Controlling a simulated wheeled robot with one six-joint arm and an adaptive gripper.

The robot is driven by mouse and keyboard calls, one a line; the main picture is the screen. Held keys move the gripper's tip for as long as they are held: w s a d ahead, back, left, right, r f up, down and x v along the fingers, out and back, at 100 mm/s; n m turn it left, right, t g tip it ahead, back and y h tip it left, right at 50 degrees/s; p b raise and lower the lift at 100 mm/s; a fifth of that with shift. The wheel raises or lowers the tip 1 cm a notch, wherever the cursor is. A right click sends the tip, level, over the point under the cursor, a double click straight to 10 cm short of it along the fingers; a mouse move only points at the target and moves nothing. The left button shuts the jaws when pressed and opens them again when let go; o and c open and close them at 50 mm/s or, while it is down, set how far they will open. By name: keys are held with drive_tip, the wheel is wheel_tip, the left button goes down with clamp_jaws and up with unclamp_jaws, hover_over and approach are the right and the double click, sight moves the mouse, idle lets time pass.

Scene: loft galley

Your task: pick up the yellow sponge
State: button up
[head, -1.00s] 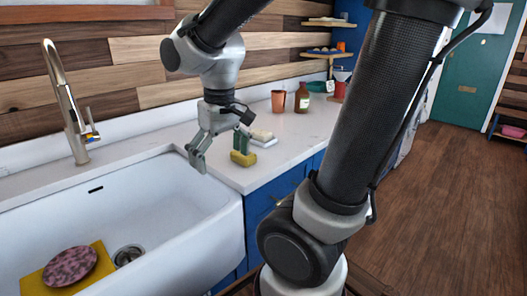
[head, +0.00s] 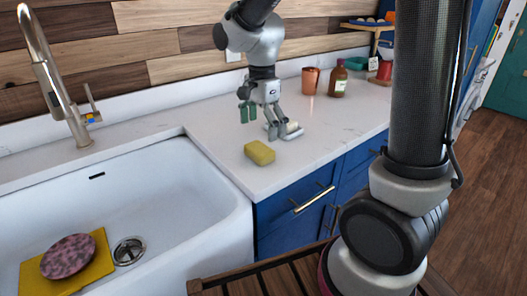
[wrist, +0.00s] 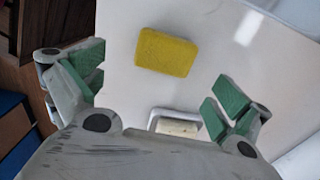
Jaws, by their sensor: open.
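The yellow sponge (head: 260,152) is a small block lying on the white counter (head: 226,118), near the sink's right edge and the counter's front edge. It also shows whole in the wrist view (wrist: 166,51), with no finger touching it. My gripper (head: 262,118) is open and empty above the counter, behind the sponge in the head view. Its green-padded fingers stand wide apart in the wrist view (wrist: 153,88), with the sponge beyond and between them.
A white dish (head: 293,135) with a pale bar lies behind the sponge; the bar (wrist: 177,128) shows between my fingers. The sink (head: 190,235) holds a yellow mat and a speckled pink plate (head: 68,256). A copper cup (head: 310,80) and brown bottle (head: 338,80) stand farther back.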

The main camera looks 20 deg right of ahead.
sight(259, 148)
drive_tip(key=f, duration=0.7)
drive_tip(key=shift+w+a+f, duration=0.15)
drive_tip(key=shift+w+a, duration=0.1)
drive_tip(key=shift+a, duration=0.1)
drive_tip(key=c, duration=0.9)
